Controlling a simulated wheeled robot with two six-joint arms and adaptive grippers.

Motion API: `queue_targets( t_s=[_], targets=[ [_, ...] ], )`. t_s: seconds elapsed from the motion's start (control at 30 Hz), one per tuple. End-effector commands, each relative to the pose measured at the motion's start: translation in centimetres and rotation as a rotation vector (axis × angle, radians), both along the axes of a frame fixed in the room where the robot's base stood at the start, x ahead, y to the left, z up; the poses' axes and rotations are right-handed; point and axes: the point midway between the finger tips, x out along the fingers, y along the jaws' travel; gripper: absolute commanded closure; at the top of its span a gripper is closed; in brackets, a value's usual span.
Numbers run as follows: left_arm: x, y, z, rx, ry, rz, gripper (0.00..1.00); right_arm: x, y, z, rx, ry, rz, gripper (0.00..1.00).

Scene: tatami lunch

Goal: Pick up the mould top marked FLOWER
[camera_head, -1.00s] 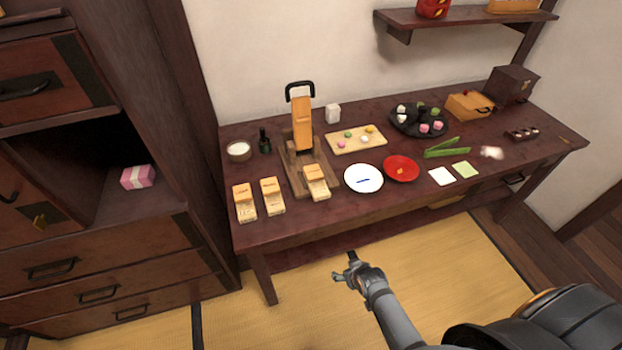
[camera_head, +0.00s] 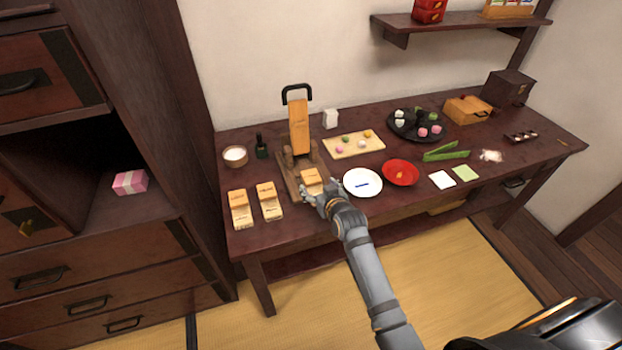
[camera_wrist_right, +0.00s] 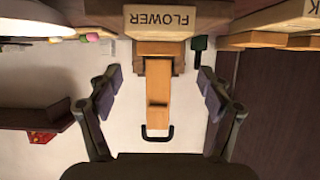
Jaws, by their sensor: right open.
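The wooden mould marked FLOWER (camera_wrist_right: 160,20) shows at the top of the right wrist view, its lettering upside down there. In the head view a pale wooden mould (camera_head: 312,176) sits on the base of the press, in front of its upright lever (camera_head: 299,128). My right gripper (camera_head: 317,194) is at the near side of this mould, close to the table's front edge. In the wrist view its two fingers (camera_wrist_right: 159,80) are spread apart with nothing between them. The gripper partly hides the mould's lower part. My left gripper is out of view.
Two more wooden moulds (camera_head: 240,207) (camera_head: 269,200) stand to the left. A white plate (camera_head: 360,174) with a blue mark lies close on the gripper's right, with a red plate (camera_head: 401,164) beyond. A pale board (camera_head: 335,149) with sweets lies behind.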

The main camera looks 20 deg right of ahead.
Motion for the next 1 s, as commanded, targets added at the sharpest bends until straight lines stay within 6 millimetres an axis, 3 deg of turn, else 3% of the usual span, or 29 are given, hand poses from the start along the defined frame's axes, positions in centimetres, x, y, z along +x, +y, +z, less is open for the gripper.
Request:
queue_targets(
  t_s=[0.23,0.5,0.77,1.0],
  targets=[
    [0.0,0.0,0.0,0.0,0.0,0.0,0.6,1.2,0.0,-0.5,-0.001,0.001,0.0,0.21],
    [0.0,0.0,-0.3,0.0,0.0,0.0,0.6,5.0,0.0,-2.1,-0.001,0.001,0.0,0.21],
    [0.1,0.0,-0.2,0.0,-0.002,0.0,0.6,5.4,0.0,-2.2,-0.001,0.001,0.0,0.21],
    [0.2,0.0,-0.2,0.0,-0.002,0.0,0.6,5.3,0.0,-2.2,-0.001,0.001,0.0,0.52]
  ],
)
